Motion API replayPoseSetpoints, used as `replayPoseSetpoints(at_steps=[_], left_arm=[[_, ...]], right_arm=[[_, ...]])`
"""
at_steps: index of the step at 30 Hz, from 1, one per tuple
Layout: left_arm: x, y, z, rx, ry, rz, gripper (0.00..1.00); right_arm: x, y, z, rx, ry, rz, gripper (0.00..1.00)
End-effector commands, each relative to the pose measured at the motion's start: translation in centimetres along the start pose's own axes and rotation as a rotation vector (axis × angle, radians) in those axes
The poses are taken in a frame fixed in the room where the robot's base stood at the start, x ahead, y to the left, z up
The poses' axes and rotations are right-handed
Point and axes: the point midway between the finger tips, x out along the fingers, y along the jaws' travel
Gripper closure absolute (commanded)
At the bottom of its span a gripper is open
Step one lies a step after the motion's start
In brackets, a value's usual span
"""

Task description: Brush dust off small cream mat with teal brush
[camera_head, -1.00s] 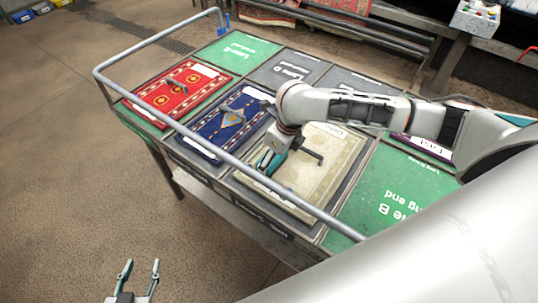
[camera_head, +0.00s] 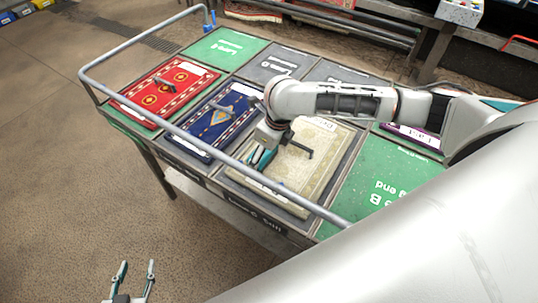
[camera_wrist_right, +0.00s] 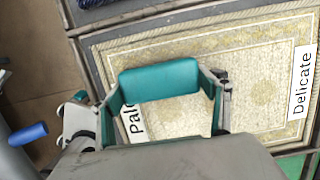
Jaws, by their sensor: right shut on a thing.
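The small cream mat (camera_head: 315,165) lies flat in a framed bay of the table, with labels at its edges. In the right wrist view the cream mat (camera_wrist_right: 255,75) fills much of the background. My right gripper (camera_head: 262,158) is low over the mat's left part. It is shut on the teal brush, whose teal block (camera_wrist_right: 158,80) spans between the fingers. The bristles are hidden, so contact with the mat cannot be told. No dust can be made out. My left gripper (camera_head: 132,280) is open and empty over the floor at the bottom.
A blue patterned mat (camera_head: 207,130) and a red mat (camera_head: 150,100) lie in bays to the left, each with a grey handle-like piece. A metal rail (camera_head: 205,145) runs along the near edge. Green panels (camera_head: 385,180) flank the bays.

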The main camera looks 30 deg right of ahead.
Motion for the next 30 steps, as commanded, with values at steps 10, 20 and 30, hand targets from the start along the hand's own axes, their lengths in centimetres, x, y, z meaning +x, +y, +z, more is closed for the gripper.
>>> replayPoseSetpoints(at_steps=[10, 20, 30], left_arm=[[0.0, 0.0, 0.0, 0.000, 0.000, 0.000, 0.60], [0.0, 0.0, 0.0, 0.000, 0.000, 0.000, 0.60], [0.0, 0.0, 0.0, 0.000, 0.000, 0.000, 0.60]], right_arm=[[0.9, 0.1, 2.6, -0.001, 0.008, 0.001, 0.78], [0.3, 0.0, 0.5, 0.001, 0.010, 0.001, 0.78], [-0.2, 0.0, -0.9, 0.000, 0.007, 0.000, 0.78]])
